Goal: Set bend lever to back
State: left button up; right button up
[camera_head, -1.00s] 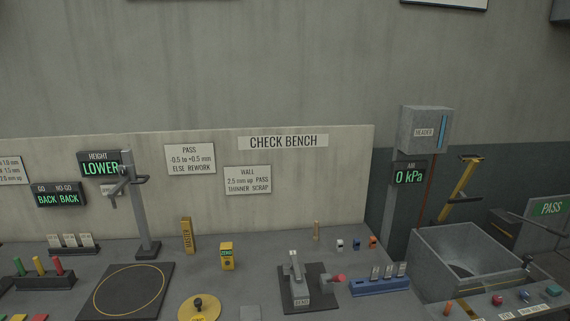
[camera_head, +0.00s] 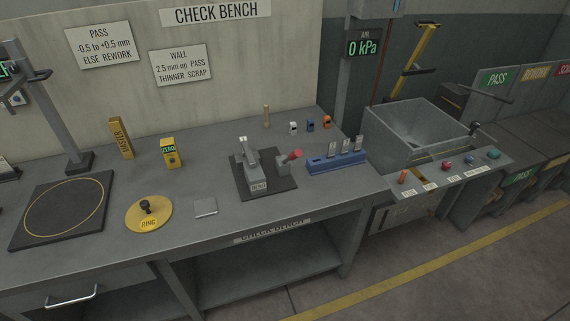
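The bend fixture (camera_head: 258,187) sits on a dark base plate (camera_head: 280,184) near the middle of the check bench. It has a grey block with a label that seems to read BEND and a light upright piece behind it. A red-tipped lever (camera_head: 293,155) on a small grey mount stands at the right side of this plate. Its red end points up and to the right. I cannot tell which named position it is in. Neither of my grippers is in view.
A blue rack (camera_head: 337,161) with several grey tabs stands right of the fixture. A grey bin (camera_head: 420,130) stands beyond the bench's right end.

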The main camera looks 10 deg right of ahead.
aim_at(297, 152)
jog(key=u, duration=1.1)
jog(key=i, duration=0.2)
jog(key=u, duration=2)
jog(key=i, duration=0.5)
jog(key=z, duration=3.6)
jog(key=k, duration=0.25)
jog(key=z, duration=0.25)
